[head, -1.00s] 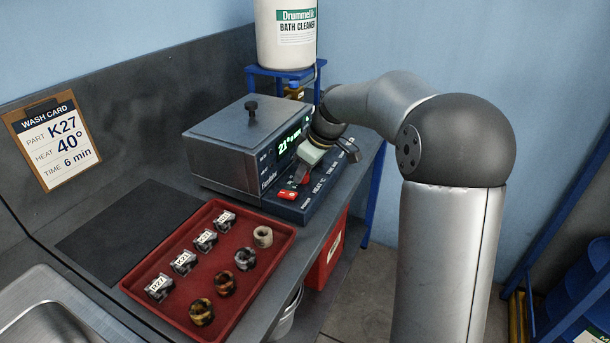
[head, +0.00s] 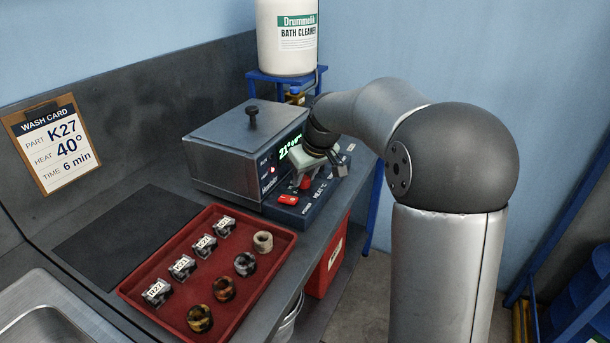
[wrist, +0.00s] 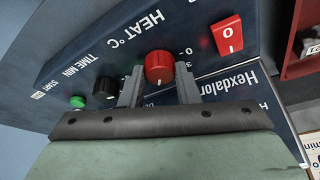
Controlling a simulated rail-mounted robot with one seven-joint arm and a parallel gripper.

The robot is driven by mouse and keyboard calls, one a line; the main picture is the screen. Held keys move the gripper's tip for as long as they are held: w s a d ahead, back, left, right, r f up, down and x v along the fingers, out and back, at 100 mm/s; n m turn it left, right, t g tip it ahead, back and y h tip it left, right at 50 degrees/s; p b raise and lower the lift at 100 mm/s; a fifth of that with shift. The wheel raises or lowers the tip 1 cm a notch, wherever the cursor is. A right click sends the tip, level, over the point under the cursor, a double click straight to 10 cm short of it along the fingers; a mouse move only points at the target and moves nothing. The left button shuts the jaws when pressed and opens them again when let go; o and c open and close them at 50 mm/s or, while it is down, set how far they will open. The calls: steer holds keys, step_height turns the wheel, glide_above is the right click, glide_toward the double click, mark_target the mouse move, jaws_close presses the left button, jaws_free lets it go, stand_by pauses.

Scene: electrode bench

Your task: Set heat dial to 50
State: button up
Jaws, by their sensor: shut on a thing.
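The red heat dial (wrist: 159,66) sits beneath the HEAT °C label in the wrist view, its white mark toward my gripper. My gripper (wrist: 158,84) is shut on the dial, one finger on each side. In the head view my gripper (head: 312,168) is at the control panel, covering part of it; a bit of the red dial (head: 305,183) shows below it. The bath (head: 229,165) has a green display (head: 289,147) that starts with 21°; the rest is hard to read. The dial's scale is mostly hidden by the fingers.
A red power switch (wrist: 227,34) is beside the dial; a black time dial (wrist: 106,87) and green start button (wrist: 78,102) lie on the other side. A red tray (head: 264,305) with several metal parts stands in front. The wash card (head: 52,143) reads HEAT 40°.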

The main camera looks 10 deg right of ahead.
steer(key=o, duration=1)
steer(key=v, duration=1.7)
steer(key=shift+d+r+p, duration=0.1)
steer(key=shift+r+p, duration=0.1)
steer(key=shift+p, duration=0.15)
steer(key=s+a+f+m+g+p, duration=0.1)
steer(key=s+f, duration=0.5)
steer(key=s, duration=0.3)
steer(key=s+a+f+m+g+h+p, duration=0.1)
steer(key=s+f, duration=0.4)
steer(key=s, duration=0.5)
steer(key=s+a+f+m+g+p, duration=0.1)
steer(key=s+f+m+p, duration=0.1)
steer(key=s+f, duration=0.4)
steer(key=shift+s+a+f+g+h+p, duration=0.1)
steer(key=shift+s+g+p, duration=0.1)
steer(key=shift+s, duration=0.4)
steer(key=shift+s+a+f+g+h+p, duration=0.1)
steer(key=shift+s+p, duration=0.15)
steer(key=shift+s, duration=0.35)
steer(key=shift+s+a+f+g+h+p, duration=0.1)
steer(key=shift+s+f+p, duration=0.1)
steer(key=shift+s, duration=0.4)
